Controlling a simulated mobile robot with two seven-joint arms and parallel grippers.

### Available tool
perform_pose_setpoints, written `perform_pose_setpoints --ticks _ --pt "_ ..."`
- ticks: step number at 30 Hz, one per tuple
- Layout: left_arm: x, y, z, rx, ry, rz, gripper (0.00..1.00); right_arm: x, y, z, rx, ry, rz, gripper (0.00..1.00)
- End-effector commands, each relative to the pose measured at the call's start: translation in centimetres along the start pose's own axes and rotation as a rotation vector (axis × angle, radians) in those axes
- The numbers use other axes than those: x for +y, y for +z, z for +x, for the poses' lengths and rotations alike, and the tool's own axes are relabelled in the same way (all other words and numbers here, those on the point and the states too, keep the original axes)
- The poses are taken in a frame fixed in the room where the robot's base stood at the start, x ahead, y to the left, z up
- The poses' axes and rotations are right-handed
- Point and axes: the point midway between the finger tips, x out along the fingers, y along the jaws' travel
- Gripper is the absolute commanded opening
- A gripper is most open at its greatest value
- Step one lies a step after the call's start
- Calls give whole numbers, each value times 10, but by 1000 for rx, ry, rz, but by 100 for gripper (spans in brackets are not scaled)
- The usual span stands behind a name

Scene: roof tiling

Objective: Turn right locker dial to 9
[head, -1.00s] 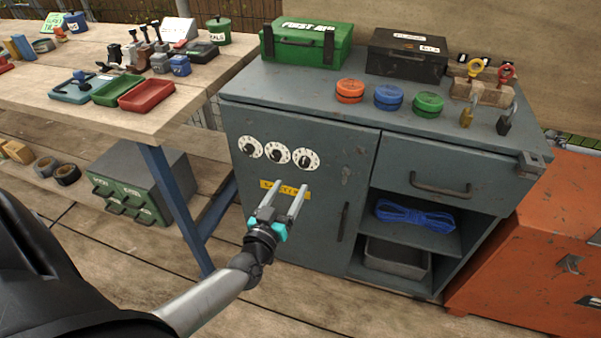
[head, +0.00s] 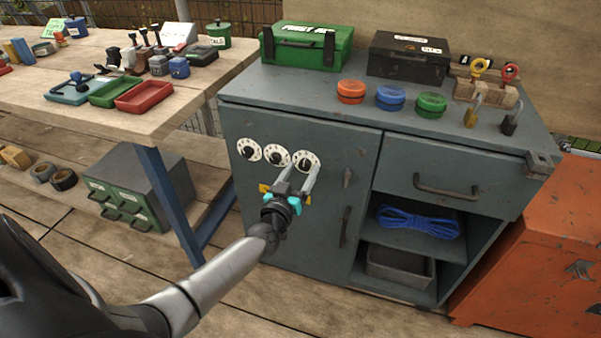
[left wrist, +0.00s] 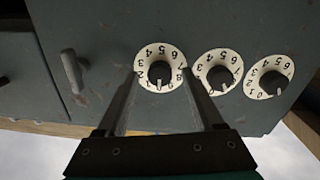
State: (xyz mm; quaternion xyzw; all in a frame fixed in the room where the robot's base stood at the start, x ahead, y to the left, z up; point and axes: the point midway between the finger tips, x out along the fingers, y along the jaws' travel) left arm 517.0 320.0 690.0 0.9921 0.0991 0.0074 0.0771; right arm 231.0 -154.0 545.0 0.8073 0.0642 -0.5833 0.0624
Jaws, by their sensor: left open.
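The right locker dial (head: 307,161) is a white numbered disc with a black knob, on the grey cabinet door. My left gripper (head: 303,166) is open at this dial, its two fingers reaching toward it. In the left wrist view, the right dial (left wrist: 160,58) sits between the fingertips of my left gripper (left wrist: 160,72), one finger on each side of the black knob. I cannot tell whether they touch it. The picture is inverted there and the setting is too small to read surely. The middle dial (head: 277,157) and left dial (head: 248,150) are uncovered. My right gripper is not in view.
A drawer (head: 447,180) and open shelves are further right. A workbench (head: 190,98) with trays stands at the left.

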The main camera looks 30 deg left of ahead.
Motion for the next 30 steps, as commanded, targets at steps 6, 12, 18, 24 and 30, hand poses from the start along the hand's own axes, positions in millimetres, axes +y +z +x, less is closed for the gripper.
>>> perform_pose_setpoints --ticks 6,12,18,24,30 --pt "0 0 0 0 0 0 50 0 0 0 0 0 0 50" --pt "0 0 0 0 0 0 27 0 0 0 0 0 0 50" --pt "0 0 0 0 0 -1 5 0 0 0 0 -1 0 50" --pt "0 0 0 0 0 -1 0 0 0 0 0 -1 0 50" --pt "0 0 0 1 0 -17 0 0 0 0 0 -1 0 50"
